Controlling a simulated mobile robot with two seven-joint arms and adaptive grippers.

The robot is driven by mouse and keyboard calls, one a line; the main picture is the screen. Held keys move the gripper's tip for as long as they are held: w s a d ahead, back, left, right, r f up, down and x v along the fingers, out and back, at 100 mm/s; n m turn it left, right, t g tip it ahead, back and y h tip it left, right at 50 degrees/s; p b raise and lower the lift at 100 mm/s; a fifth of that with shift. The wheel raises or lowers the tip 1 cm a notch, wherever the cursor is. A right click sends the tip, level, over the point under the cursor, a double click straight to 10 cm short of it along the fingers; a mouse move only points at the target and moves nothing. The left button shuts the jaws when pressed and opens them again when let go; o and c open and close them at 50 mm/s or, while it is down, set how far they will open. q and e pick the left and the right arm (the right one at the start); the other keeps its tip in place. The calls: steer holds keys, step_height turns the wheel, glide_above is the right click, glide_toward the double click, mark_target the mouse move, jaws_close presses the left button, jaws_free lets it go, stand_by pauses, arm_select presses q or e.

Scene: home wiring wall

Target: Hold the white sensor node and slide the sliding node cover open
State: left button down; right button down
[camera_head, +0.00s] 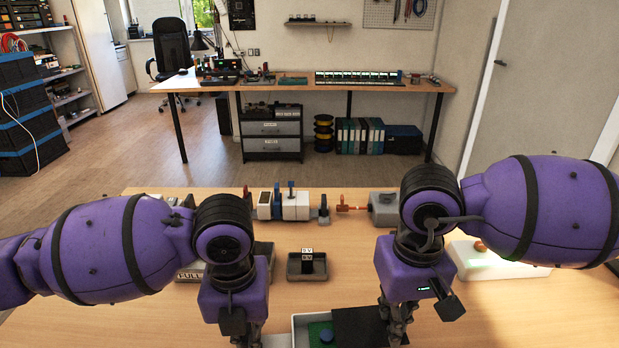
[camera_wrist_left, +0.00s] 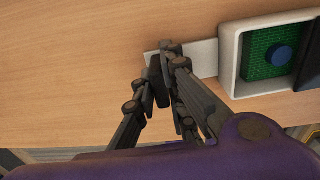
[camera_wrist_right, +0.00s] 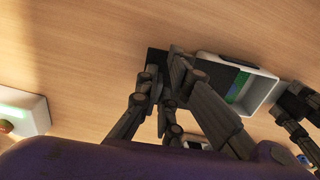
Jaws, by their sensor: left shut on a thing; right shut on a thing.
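The white sensor node (camera_head: 301,326) is a shallow open box at the bottom of the head view, with a green board and round blue part (camera_wrist_left: 278,60) exposed on its left side. The dark sliding cover (camera_head: 358,328) lies over its right side and reaches beyond it. My left gripper (camera_wrist_left: 167,58) is shut on the flat pale tab (camera_wrist_left: 205,56) on the node's left side. My right gripper (camera_wrist_right: 170,58) is shut on the dark cover's outer end, right of the node. The fingers hide the exact contacts. The node also shows in the right wrist view (camera_wrist_right: 262,97).
A small dark tray (camera_head: 307,272) with labelled blocks stands behind the node. A tray marked FULL (camera_head: 190,275) is partly behind my left arm. A white box with a lit green area (camera_head: 500,265) is at right.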

steer(key=shift+d, duration=0.6)
steer(key=c, duration=1.8)
jaws_free()
steer(key=shift+c, duration=0.2)
steer(key=shift+a, duration=0.1)
step_height(320, 180, up, 12)
arm_select(q)
steer(key=c, duration=1.7)
jaws_free()
steer(key=shift+r, duration=0.1)
